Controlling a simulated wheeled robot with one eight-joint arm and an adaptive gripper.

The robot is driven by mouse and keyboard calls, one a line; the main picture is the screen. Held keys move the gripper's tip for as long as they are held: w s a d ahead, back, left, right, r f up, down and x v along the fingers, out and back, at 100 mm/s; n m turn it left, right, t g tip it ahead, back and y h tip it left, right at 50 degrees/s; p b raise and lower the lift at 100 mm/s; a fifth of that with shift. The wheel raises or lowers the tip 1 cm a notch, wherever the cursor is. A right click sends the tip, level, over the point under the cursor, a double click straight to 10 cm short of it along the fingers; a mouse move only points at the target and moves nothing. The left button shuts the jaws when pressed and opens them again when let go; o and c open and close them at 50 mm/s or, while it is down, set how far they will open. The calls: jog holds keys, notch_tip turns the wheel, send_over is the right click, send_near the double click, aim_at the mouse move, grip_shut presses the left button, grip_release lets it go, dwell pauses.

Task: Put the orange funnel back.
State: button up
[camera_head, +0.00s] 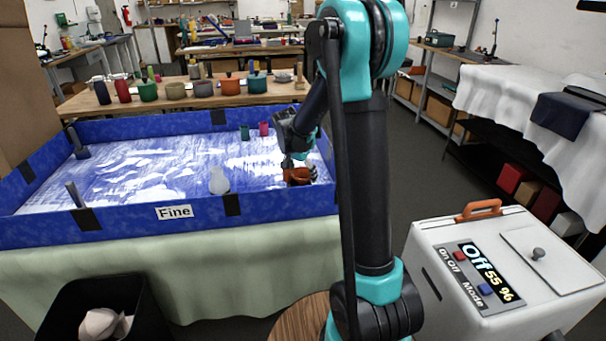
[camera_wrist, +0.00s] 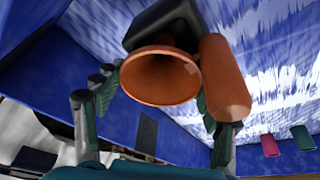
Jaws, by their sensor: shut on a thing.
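The orange funnel (camera_wrist: 160,80) shows in the wrist view with its round mouth toward the camera. My gripper (camera_wrist: 155,103) has one finger on each side of it and is shut on it. An orange rounded cylinder (camera_wrist: 226,85) lies close beside the funnel and partly covers the right finger. A black block (camera_wrist: 160,22) is just behind the funnel; whether they touch is unclear. In the head view my gripper (camera_head: 299,168) is low in the right end of the blue-walled tray (camera_head: 110,230), with orange (camera_head: 298,177) showing between its fingers.
A white flask (camera_head: 218,182) stands near the tray's front wall. A green cup (camera_head: 245,132) and a pink cup (camera_head: 263,129) are near the back wall. Black posts (camera_head: 77,145) stand at the left. The tray's middle is clear. A white machine (camera_head: 510,270) stands at right.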

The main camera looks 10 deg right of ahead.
aim_at(296, 177)
jog(key=shift+f, duration=0.1)
jog(key=o, duration=1.2)
jog(key=v, duration=1.2)
jog(key=s+d+f+n+y, duration=0.1)
jog(key=s+f+n, duration=0.2)
jog(key=s, duration=0.6)
jog(key=s+d+f+n+t+y, duration=0.1)
jog(key=s+d+f+n, duration=0.1)
jog(key=s+f, duration=0.4)
jog(key=s+d+f+n+y, duration=0.1)
jog(key=s+f+n, duration=0.3)
jog(key=s, duration=0.8)
jog(key=shift+s+d+f, duration=0.15)
jog(key=shift+s+d, duration=0.2)
jog(key=shift+d, duration=0.4)
